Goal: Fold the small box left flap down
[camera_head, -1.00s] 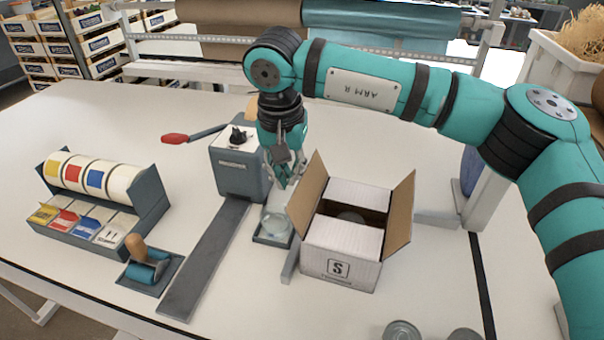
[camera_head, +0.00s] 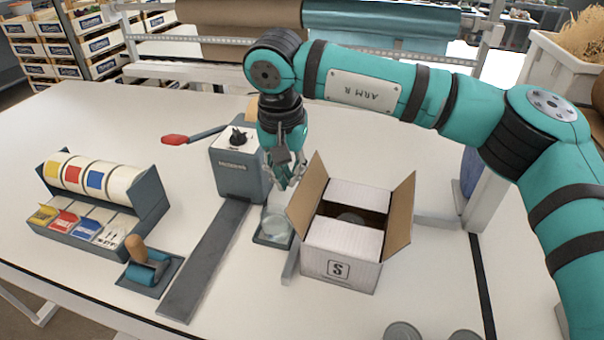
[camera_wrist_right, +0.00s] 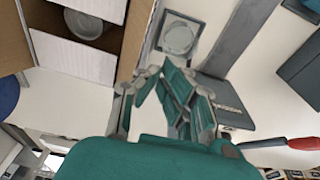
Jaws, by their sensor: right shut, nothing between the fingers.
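The small box (camera_head: 340,272) stands open on the table with an S mark on its front. Its brown left flap (camera_head: 309,192) stands up, leaning outward; the right flap (camera_head: 401,215) is also up. White front and back flaps lie folded inward, with a gap between them showing a round item inside. In the right wrist view the left flap (camera_wrist_right: 137,35) runs along the box edge. My right gripper (camera_head: 287,178) is shut and empty, just left of the left flap near its top; contact cannot be told. It also shows in the wrist view (camera_wrist_right: 163,75). My left gripper is out of view.
A grey dispenser (camera_head: 238,172) with a red-handled lever stands left of the gripper. A glass dish on a small tray (camera_head: 272,241) sits beside the box's left side. A label roll holder (camera_head: 95,200) and roller (camera_head: 148,266) are further left. Round jars stand at the front.

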